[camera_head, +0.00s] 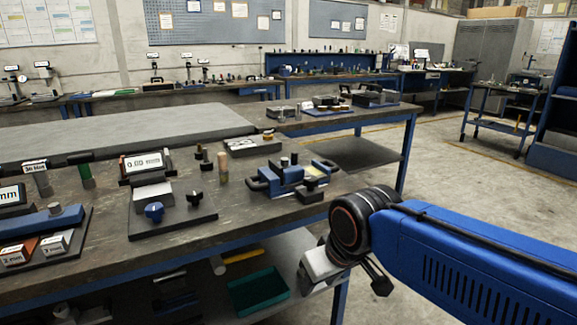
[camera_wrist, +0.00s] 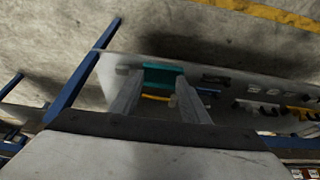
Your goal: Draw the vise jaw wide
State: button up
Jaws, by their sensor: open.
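The wrist view looks down at the floor and a lower shelf, so the blue tool is not recognisable there.
A teal tray (camera_head: 258,294) lies on the lower shelf, also in the wrist view (camera_wrist: 163,75).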

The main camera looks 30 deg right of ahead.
jog(key=shift+c, duration=0.6)
notch_tip(320, 180, up, 32)
jog(key=m+g, duration=0.5)
jog(key=m, duration=0.6)
send_over(295, 152)
notch_tip(295, 152, down, 17)
jog(key=shift+a+f, duration=0.1)
jog(key=shift+f, duration=0.05)
grip_shut()
